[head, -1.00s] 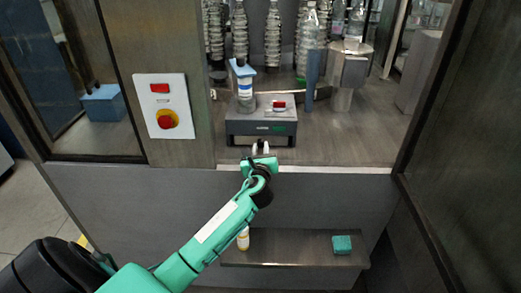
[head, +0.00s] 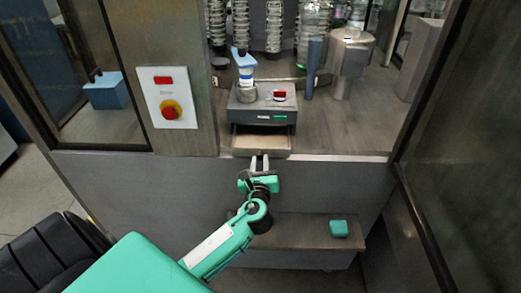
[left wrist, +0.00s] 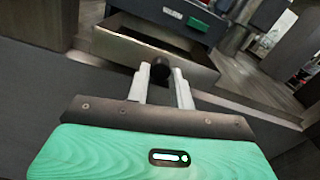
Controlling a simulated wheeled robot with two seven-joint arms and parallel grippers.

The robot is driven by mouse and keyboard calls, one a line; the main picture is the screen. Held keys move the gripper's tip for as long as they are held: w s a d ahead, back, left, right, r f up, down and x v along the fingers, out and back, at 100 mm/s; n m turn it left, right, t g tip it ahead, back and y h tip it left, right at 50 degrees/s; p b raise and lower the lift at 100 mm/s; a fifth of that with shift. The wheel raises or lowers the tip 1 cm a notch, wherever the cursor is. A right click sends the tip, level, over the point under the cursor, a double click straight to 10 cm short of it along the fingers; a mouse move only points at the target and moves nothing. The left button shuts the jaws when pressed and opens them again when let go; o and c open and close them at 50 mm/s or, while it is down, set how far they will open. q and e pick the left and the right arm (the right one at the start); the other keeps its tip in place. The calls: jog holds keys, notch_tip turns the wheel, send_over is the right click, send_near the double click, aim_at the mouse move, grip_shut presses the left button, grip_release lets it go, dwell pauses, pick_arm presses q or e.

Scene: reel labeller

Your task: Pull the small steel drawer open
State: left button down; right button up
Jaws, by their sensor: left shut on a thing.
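The small steel drawer (head: 262,144) is pulled part way out of its dark grey housing (head: 245,117), and its pale inside shows. In the left wrist view the drawer front (left wrist: 112,45) faces me, with a dark round knob (left wrist: 160,70) on it. My left gripper (head: 260,161) is at the drawer front. In the left wrist view its two light fingers (left wrist: 160,82) are shut on the knob from either side. My right gripper is not in view.
A bottle with a blue top (head: 244,75) and a red button stand on the housing. A panel with a red stop knob (head: 170,110) is at left. A grey post and machine (head: 350,50) stand at right. Below, a shelf (head: 300,232) holds a green block (head: 338,228).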

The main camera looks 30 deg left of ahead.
pick_arm(q)
jog(key=shift+s, duration=0.15)
jog(key=c, duration=1.2)
grip_release()
jog(key=b+v, duration=0.3)
jog(key=v, duration=1)
jog(key=shift+s+d, duration=0.25)
jog(key=shift+d, duration=0.05)
jog(key=shift+f, duration=0.1)
